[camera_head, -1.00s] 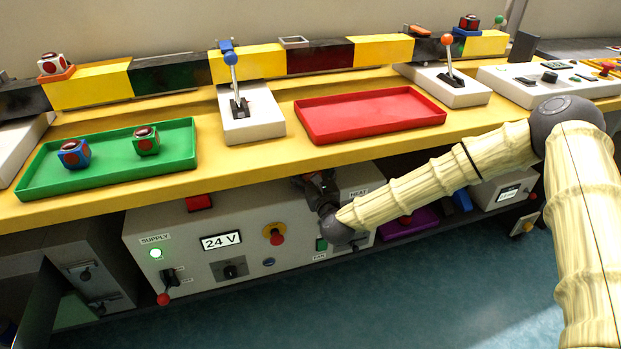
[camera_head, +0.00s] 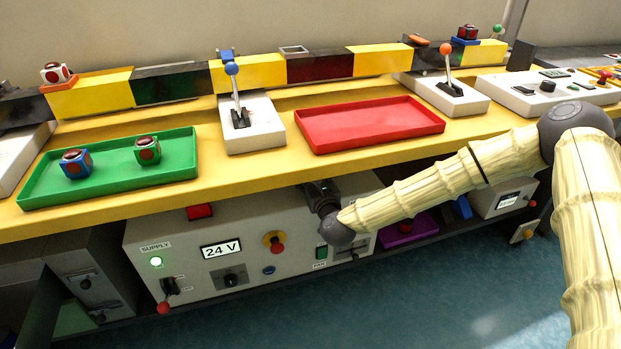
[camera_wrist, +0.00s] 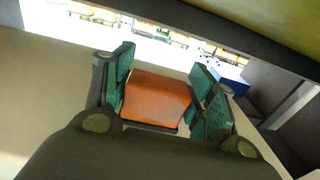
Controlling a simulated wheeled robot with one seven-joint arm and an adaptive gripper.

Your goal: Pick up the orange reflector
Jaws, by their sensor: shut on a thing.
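In the wrist view my gripper (camera_wrist: 160,82) is shut on an orange block (camera_wrist: 157,98), the orange reflector, with green-padded fingers on both sides of it. In the head view my gripper (camera_head: 318,190) is just below the front edge of the yellow bench, in front of the grey supply box (camera_head: 200,285). The reflector cannot be made out in the head view; the gripper and bench edge hide it.
The yellow bench (camera_head: 260,175) overhangs close above my gripper. On it are a green tray (camera_head: 110,182) with two cubes, an empty red tray (camera_head: 370,125), a blue-knobbed lever (camera_head: 233,85) and an orange-knobbed lever (camera_head: 447,62). Beams run along the back.

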